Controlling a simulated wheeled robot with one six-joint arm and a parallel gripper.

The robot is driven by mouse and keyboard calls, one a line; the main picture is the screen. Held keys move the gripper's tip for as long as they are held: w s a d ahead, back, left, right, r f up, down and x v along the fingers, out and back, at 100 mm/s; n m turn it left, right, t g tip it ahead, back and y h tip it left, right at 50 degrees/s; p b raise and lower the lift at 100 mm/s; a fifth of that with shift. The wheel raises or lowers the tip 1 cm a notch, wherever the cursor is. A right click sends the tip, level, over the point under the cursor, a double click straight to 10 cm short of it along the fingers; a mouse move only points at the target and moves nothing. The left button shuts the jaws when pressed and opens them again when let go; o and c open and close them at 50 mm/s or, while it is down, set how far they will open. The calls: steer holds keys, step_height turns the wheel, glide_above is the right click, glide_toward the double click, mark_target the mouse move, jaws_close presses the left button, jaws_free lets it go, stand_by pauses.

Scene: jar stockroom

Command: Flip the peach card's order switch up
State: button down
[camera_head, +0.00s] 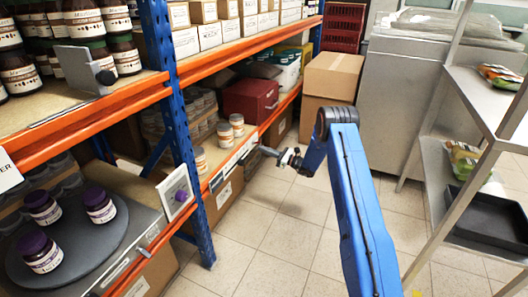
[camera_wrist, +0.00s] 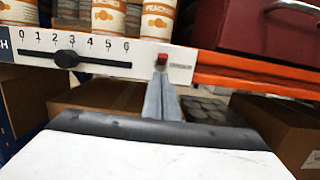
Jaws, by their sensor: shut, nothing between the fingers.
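In the head view my gripper (camera_head: 263,149) points left at the card (camera_head: 232,164). Peach jars (camera_wrist: 157,19) stand above the card.
A dark red box (camera_wrist: 262,22) is right of the jars. An orange shelf beam (camera_wrist: 255,80) runs beside the card, with boxes (camera_wrist: 285,125) below. A turntable (camera_head: 75,250) with purple-lidded jars is at left. Tiled floor (camera_head: 270,235) is open between the shelves and the right rack.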

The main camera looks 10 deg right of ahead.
steer(key=v, duration=1.1)
steer(key=shift+s+d+f, duration=0.15)
steer(key=shift+s+d, duration=0.05)
steer(key=s+a+r+n+g+h, duration=0.1)
steer(key=s+a+r+n+g, duration=0.5)
steer(key=s+r, duration=0.4)
steer(key=s+a+r+n+g+h, duration=0.1)
steer(key=s+a+r+n+g, duration=0.2)
steer(key=s+a+r+n, duration=0.7)
steer(key=s+r+g+h, duration=0.1)
steer(key=s+r+h, duration=0.1)
steer(key=s+r, duration=0.45)
steer(key=s+r+g+h, duration=0.15)
steer(key=s+r, duration=0.25)
steer(key=s, duration=0.6)
steer(key=s+d+n+t+h, duration=0.2)
steer(key=s+d+n+h, duration=0.2)
steer(key=s, duration=1)
steer(key=s+d+r+n+t+h, duration=0.1)
steer(key=s+d+n+h, duration=0.4)
steer(key=s, duration=0.9)
steer(key=shift+s+d+t+h, duration=0.25)
steer(key=shift+d+t+h, duration=0.55)
steer(key=shift+d, duration=0.4)
